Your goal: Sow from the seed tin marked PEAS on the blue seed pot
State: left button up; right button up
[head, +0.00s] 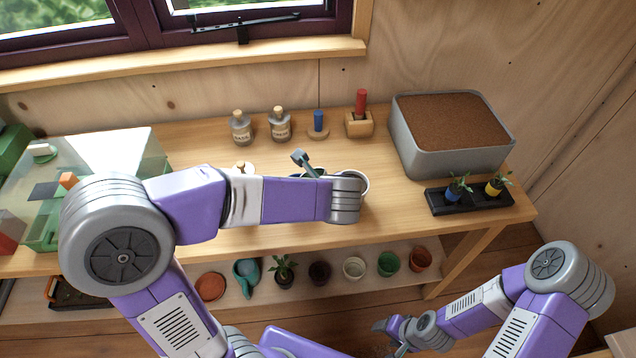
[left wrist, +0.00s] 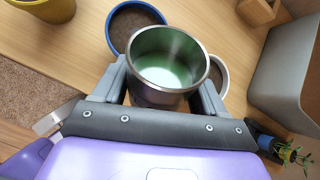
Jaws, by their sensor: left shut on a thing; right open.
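My left gripper (left wrist: 163,82) is shut on a shiny open-topped metal tin (left wrist: 168,62). It has a pale green sheen inside and no marking that I can read. In the left wrist view the blue seed pot (left wrist: 122,30), blue-rimmed with brown soil, stands just beyond the tin to the left. In the head view my left forearm hides the tin and most of the blue pot (head: 312,172). My right gripper (head: 389,338) is open and empty, low in front of the bench.
A white-rimmed pot (left wrist: 220,72) and a yellow pot (left wrist: 45,8) flank the blue one. Two labelled bottles (head: 241,128) (head: 280,125) stand behind, labels unclear. A grey soil box (head: 455,160) and black plant tray (head: 470,203) are right. Pots line the lower shelf (head: 330,285).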

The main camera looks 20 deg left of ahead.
pick_arm(q)
jog(key=shift+r+g+h+p, duration=0.2)
jog(key=shift+g+h+p, duration=0.15)
jog(key=shift+p, duration=0.5)
jog(key=shift+s+d+f+g+h+p, duration=0.1)
jog(key=shift+f+g+h+p, duration=0.15)
jog(key=shift+f+h+p, duration=0.5)
jog(key=shift+f, duration=0.35)
jog(key=shift+r+n+g+h+p, duration=0.45)
jog(key=shift+h+p, duration=0.45)
jog(key=shift+p, duration=2)
dwell(1.4)
